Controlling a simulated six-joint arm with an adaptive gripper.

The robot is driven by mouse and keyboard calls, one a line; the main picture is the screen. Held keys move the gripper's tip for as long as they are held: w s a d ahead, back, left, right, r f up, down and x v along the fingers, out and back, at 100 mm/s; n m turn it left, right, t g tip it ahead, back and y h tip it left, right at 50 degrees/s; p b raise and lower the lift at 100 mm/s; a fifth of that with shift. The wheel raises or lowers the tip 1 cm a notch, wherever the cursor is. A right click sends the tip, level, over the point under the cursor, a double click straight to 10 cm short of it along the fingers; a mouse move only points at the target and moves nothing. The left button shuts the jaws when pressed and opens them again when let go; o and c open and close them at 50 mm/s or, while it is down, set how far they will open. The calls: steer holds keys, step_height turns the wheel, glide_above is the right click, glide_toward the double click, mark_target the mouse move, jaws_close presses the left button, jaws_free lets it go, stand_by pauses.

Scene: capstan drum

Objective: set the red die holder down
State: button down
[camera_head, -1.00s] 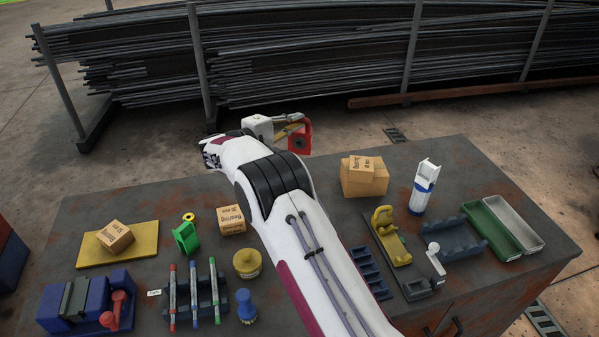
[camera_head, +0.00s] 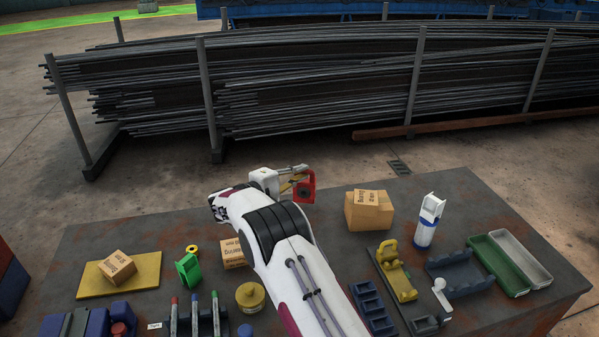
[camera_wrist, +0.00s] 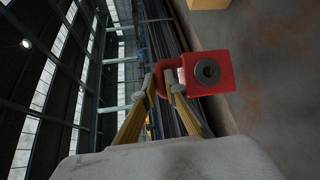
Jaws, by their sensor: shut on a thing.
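The red die holder (camera_head: 307,196) is a red block with a dark round die in its face. It is at the far edge of the table (camera_head: 345,232) in the head view, held up by my gripper (camera_head: 296,183). In the wrist view the die holder (camera_wrist: 212,72) fills the upper middle, with its handle loop between the two yellow fingers of my gripper (camera_wrist: 168,88). The fingers are shut on that handle. The holder appears to be above the table top; its underside is hidden and I cannot tell the exact gap.
Cardboard boxes (camera_head: 366,213) stand right of the holder. A white and blue holder (camera_head: 429,220), green tray (camera_head: 498,265) and yellow tool (camera_head: 396,272) are further right. A green block (camera_head: 188,270) and yellow mat (camera_head: 141,283) are left. Table top between holder and boxes is clear.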

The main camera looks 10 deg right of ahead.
mark_target(301, 184)
steer(key=shift+r, duration=0.15)
steer(key=shift+f, duration=1.95)
steer(key=c, duration=2.1)
jaws_free()
steer(key=shift+f, duration=0.2)
steer(key=shift+r, duration=0.2)
steer(key=shift+v, duration=6)
steer(key=shift+s, duration=0.1)
